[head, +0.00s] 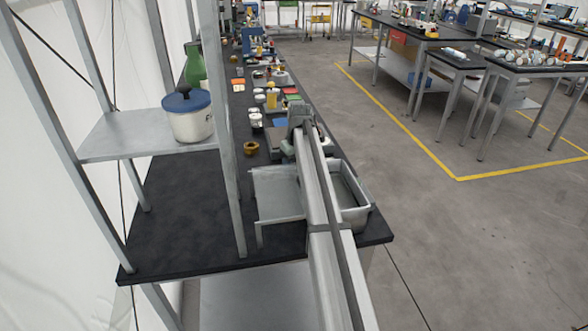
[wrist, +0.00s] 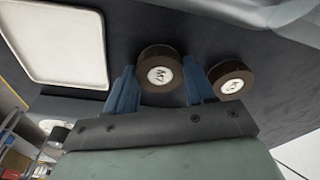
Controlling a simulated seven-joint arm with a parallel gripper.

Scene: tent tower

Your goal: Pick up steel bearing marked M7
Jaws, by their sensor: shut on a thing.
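The steel bearing marked M7 (wrist: 159,76) is a short dark-brown cylinder with a white round label, seen in the wrist view. It sits between the two blue fingers of my gripper (wrist: 159,64), which is shut on it. A second, similar round piece (wrist: 231,84) with a white label lies just right of the right finger, outside the grip; its marking is hard to read. In the head view my arm hides the fingertips and the bearing.
A cream-white tray (wrist: 58,42) lies left of the bearing in the wrist view. In the head view, a metal bin (head: 354,215) stands by my arm, a brass-coloured ring (head: 251,148) lies left of it, and a blue-lidded pot (head: 190,122) stands on a shelf.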

